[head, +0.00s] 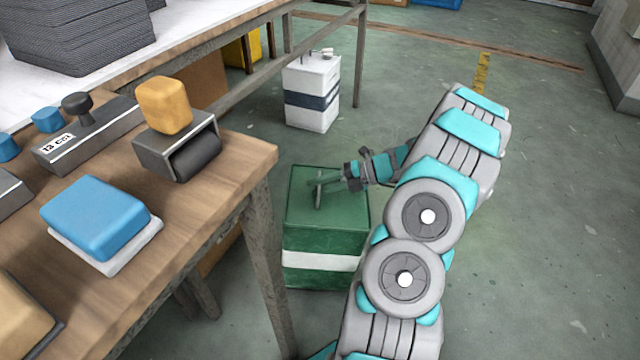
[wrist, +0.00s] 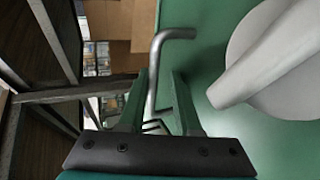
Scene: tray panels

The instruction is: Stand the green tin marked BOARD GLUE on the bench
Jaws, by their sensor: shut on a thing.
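The green tin (head: 322,272) with a white band is upright beside the bench leg, below the bench top. I cannot read any marking on it, and I cannot tell whether its base touches the floor. My gripper (head: 328,183) is at the top of the tin, reaching in from the right. In the wrist view my gripper (wrist: 158,88) has its two fingers on either side of the tin's bent metal handle (wrist: 172,35) and is shut on it. The wooden bench (head: 215,195) is to the left of the tin.
On the bench are a blue block on a white pad (head: 95,220), a yellow block on a grey roller holder (head: 165,105) and a dark-knobbed stamp (head: 80,135). A white tin with a dark band (head: 312,75) stands on the floor behind. Open floor lies to the right.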

